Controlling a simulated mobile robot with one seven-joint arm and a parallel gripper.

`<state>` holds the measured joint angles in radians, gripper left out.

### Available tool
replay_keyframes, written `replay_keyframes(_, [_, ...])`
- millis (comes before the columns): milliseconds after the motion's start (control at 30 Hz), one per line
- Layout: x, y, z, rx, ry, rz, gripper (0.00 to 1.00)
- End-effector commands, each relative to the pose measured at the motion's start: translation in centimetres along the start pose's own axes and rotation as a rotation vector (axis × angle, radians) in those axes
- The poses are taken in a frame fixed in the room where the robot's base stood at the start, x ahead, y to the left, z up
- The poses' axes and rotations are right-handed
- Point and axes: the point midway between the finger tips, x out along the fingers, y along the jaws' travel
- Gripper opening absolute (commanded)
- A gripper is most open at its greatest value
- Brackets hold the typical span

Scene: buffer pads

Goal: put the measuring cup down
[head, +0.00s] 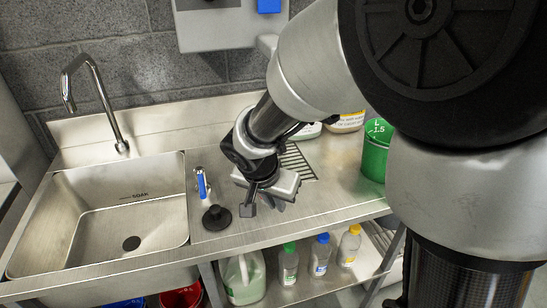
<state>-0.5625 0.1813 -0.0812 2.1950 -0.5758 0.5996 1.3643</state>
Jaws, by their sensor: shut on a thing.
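My gripper (264,200) is low over the steel counter (325,203), right of the sink, with its fingers pointing down. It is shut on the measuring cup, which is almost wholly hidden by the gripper. Only a small greyish patch shows beside the fingers, and I cannot make out the cup's shape. I cannot tell whether the cup touches the counter.
A black stopper (217,217) and a blue-handled tool (201,184) lie left of my gripper. A green container (376,152) marked "L 1.5" stands right. The sink (78,189) is left. Counter between gripper and green container is clear.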

Motion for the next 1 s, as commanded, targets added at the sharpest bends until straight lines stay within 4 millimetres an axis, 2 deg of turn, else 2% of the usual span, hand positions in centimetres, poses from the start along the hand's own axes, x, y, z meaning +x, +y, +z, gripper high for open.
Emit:
replay_keyframes(167, [1.3,-0.1,0.5,-0.001,0.000,0.000,0.00])
replay_keyframes(400, [4.1,-0.1,1.8,-0.002,-0.001,0.001,0.00])
replay_keyframes(767, [4.4,-0.1,1.9,0.000,0.001,-0.002,0.00])
replay_keyframes(800, [4.4,-0.1,1.9,0.000,0.000,-0.002,0.11])
replay_keyframes(900, [4.3,-0.1,1.8,0.000,0.000,-0.001,0.28])
replay_keyframes(1000, [4.3,-0.1,1.8,0.000,0.000,-0.001,0.28])
